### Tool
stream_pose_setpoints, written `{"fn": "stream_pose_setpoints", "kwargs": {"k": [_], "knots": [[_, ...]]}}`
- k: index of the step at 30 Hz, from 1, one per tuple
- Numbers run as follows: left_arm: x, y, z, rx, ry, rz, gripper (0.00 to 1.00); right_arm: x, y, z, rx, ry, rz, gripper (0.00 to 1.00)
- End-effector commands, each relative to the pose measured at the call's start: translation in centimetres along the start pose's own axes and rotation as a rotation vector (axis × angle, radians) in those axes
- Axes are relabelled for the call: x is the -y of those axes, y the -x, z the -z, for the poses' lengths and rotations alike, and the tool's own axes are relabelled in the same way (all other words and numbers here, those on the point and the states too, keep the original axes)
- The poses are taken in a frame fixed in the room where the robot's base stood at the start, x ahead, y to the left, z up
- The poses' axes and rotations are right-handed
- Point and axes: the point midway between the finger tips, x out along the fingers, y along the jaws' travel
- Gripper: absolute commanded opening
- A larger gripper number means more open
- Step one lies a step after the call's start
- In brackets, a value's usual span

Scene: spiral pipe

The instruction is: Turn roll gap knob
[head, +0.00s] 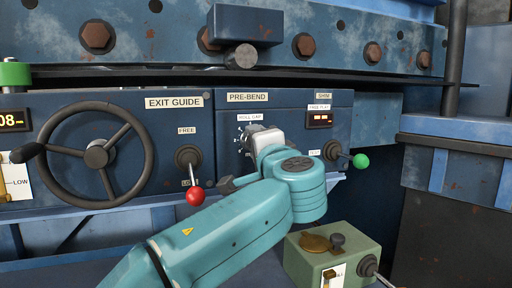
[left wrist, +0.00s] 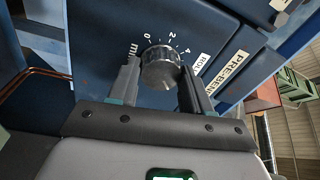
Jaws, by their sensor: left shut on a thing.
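The roll gap knob is a ribbed metal knob (left wrist: 161,70) on a blue panel, with white numbers and an "mm" mark around it in the left wrist view. My left gripper (left wrist: 160,82) has one dark finger on each side of the knob and is shut on it. In the head view my teal left arm reaches up from the bottom, and the gripper (head: 258,139) is at the dial under the "ROLL GAP" label (head: 250,117). There the gripper hides most of the knob. My right gripper is not in view.
Left of the dial are a red-balled lever (head: 195,195) and a dark handwheel (head: 97,157). To the right are a green-balled lever (head: 360,161) and a small red display (head: 320,120). A green box (head: 330,262) stands below right. A bolted blue beam (head: 150,35) runs above.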

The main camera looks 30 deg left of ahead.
Motion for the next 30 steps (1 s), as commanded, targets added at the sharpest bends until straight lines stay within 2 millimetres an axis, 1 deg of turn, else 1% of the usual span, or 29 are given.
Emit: {"fn": "stream_pose_setpoints", "kwargs": {"k": [1,8,9,11,12,20,23,26,29,30], "knots": [[0.1,0.1,0.2,-0.008,0.001,0.004,0.18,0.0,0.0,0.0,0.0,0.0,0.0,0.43],[0.2,0.1,0.2,-0.009,0.0,0.005,0.18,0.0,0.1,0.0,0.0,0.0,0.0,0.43],[0.2,0.1,0.2,-0.009,0.0,0.005,0.52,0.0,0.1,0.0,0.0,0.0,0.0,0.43],[0.2,0.1,0.2,-0.008,0.0,0.005,0.72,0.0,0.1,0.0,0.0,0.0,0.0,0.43],[0.2,0.0,0.2,-0.007,0.0,0.004,0.74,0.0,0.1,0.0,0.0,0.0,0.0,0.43],[0.1,0.1,0.1,-0.004,0.0,0.003,0.74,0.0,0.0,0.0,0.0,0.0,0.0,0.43],[0.0,0.7,0.1,-0.004,0.0,0.002,0.74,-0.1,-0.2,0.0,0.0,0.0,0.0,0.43],[-0.1,2.4,0.1,-0.006,0.001,0.002,0.74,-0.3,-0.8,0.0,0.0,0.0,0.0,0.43],[-0.1,4.9,0.1,-0.009,0.001,0.002,0.74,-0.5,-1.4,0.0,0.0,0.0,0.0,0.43],[-0.1,6.0,0.1,-0.01,0.002,0.003,0.74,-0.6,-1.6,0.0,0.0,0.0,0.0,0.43]]}}
